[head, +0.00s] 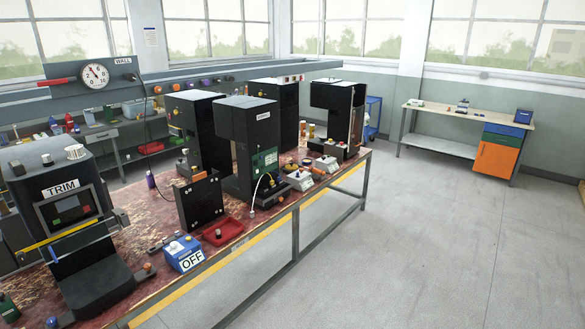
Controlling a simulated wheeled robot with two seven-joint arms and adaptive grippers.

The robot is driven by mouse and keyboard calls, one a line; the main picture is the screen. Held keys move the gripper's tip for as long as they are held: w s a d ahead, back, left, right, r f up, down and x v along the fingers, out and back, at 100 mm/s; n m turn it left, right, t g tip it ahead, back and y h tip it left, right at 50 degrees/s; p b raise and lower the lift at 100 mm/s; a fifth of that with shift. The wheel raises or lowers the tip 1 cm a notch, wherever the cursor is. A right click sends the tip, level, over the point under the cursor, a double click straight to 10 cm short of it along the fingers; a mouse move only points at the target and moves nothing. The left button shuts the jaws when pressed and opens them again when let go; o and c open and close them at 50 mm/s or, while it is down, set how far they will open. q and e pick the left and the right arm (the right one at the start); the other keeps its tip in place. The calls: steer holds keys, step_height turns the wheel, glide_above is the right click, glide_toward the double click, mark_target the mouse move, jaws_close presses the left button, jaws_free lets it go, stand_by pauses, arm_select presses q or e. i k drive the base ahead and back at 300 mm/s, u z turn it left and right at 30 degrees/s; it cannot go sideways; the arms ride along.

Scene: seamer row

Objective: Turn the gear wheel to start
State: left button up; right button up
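I cannot make out a clear gear wheel in this view. A black machine marked TRIM (85,255) stands at the near left of a long worn red bench, with a silver ridged knob (75,152) on its top. A blue box marked OFF (184,254) sits at the bench's front edge, right of that machine. Tall black machines, among them a front one (247,125), stand in a row farther along the bench. Small parts on them are too small to tell. Neither of my grippers is in view.
A round dial (95,75) marked WALL stands behind the bench. A red tray (222,231) lies near the bench's front edge. A yellow line (240,249) runs along the bench's front side. Open grey floor (420,250) lies to the right, with a side table (460,122) at the far wall.

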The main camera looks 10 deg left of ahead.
mark_target(291, 166)
steer(key=z, duration=0.35)
steer(key=i, duration=1.15)
steer(key=z, duration=0.4)
steer(key=i, duration=1.95)
steer(key=u, duration=0.35)
steer(key=i, duration=1.2)
steer(key=u, duration=1.6)
steer(key=i, duration=1)
steer(key=u, duration=0.9)
